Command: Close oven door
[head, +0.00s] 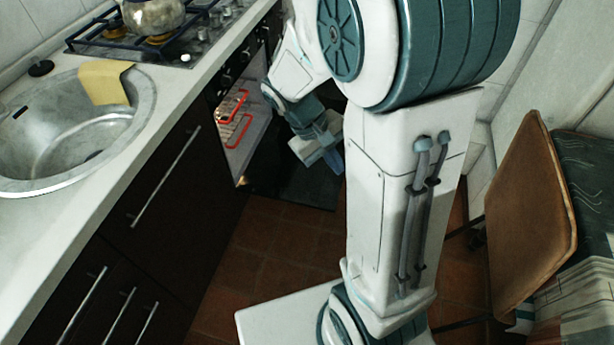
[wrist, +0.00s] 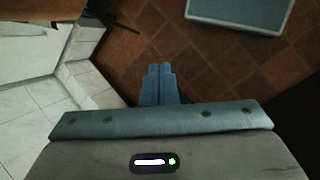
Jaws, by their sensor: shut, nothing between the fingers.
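The oven (head: 240,135) is set in the dark counter front below the stove, and its lit inside with red-edged racks shows. The oven door (head: 290,186) is open, a dark panel lowered out over the floor. My gripper (head: 335,165) is above the door, toward its right side, partly hidden by my own arm. In the wrist view my gripper (wrist: 159,68) points over the tiled floor with its two blue fingers together and empty. I cannot tell whether it touches the door.
The counter holds a sink (head: 65,130) with a yellow cloth (head: 105,82) and a stove with a metal kettle (head: 152,15). A brown chair (head: 535,215) stands at the right. Reddish floor tiles (head: 265,240) are bare in front of the cabinets.

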